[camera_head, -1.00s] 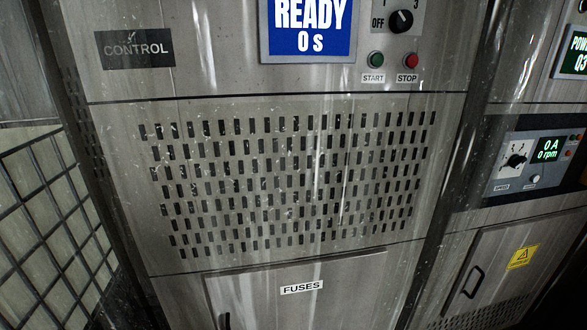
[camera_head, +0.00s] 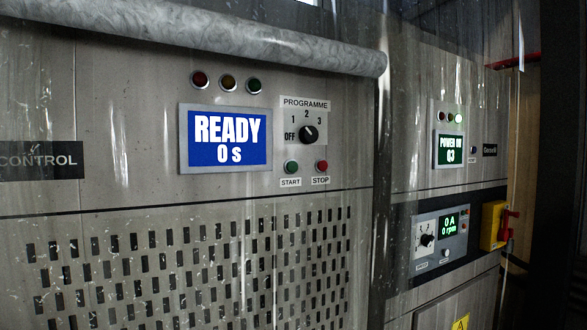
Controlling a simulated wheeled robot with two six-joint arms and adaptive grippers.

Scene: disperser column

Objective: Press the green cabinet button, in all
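The green button (camera_head: 291,167) sits on the metal control cabinet (camera_head: 130,110), above a label reading START. A red button (camera_head: 322,166) labelled STOP is just to its right. Above them is a black programme dial (camera_head: 307,134) with marks OFF, 1, 2 and 3. A blue screen (camera_head: 226,140) to the left reads READY 0 s. Neither of my grippers shows in the head view.
A grey pipe (camera_head: 200,38) runs across the cabinet's top. The vented panel (camera_head: 200,270) lies below. To the right, another cabinet has a green screen (camera_head: 451,150), a small drive panel (camera_head: 439,236) and a red-and-yellow switch (camera_head: 494,226).

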